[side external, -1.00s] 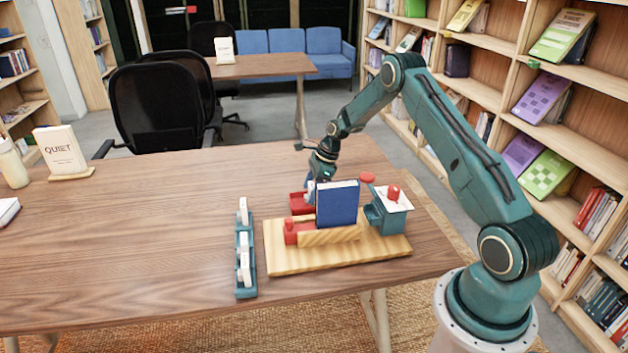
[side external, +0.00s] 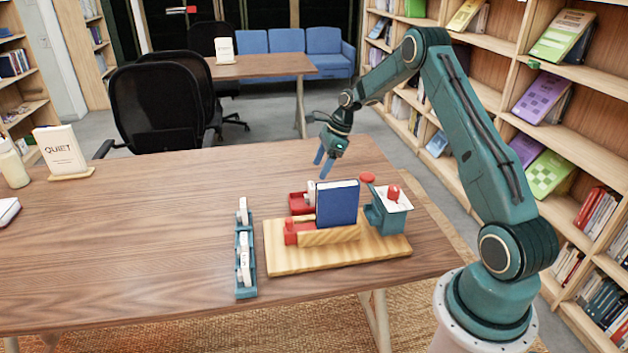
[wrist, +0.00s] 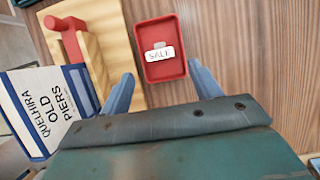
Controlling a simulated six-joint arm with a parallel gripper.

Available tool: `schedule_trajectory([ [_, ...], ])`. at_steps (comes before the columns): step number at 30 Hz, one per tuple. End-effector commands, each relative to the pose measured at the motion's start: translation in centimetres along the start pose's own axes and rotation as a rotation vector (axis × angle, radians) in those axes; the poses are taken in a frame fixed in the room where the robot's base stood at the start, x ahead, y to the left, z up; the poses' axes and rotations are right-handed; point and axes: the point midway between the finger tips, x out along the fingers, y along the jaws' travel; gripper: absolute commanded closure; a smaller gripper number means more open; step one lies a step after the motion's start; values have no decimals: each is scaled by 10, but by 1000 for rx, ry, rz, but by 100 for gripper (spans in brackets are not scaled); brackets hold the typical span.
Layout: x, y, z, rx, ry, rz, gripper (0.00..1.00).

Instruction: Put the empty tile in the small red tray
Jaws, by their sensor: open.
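The small red tray (side external: 297,204) is on the table behind the blue book; it also shows in the wrist view (wrist: 165,31). My gripper (side external: 322,168) is open and empty, above and apart from the tray. In the wrist view its two blue fingers stand either side of the tray's near end. More white tiles (side external: 244,258) stand in a teal rack (side external: 246,292) on the left; their faces cannot be read.
A wooden board (side external: 290,263) holds an upright blue book (side external: 338,204) in a red clamp (side external: 291,232). A teal box (side external: 376,218) with a white top and red knob (side external: 393,192) stands to the right. A red disc (side external: 367,177) is behind it. The table's left side is mostly clear.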

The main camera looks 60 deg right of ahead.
Motion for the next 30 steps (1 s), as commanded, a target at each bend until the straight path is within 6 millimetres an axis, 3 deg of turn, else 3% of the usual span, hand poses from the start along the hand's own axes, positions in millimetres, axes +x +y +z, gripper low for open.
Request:
schedule_trajectory([
  [3,-17,0,0,0,-1,-1,37],
  [9,-32,0,0,1,0,0,37],
  [30,-35,1,2,-7,1,-1,37],
])
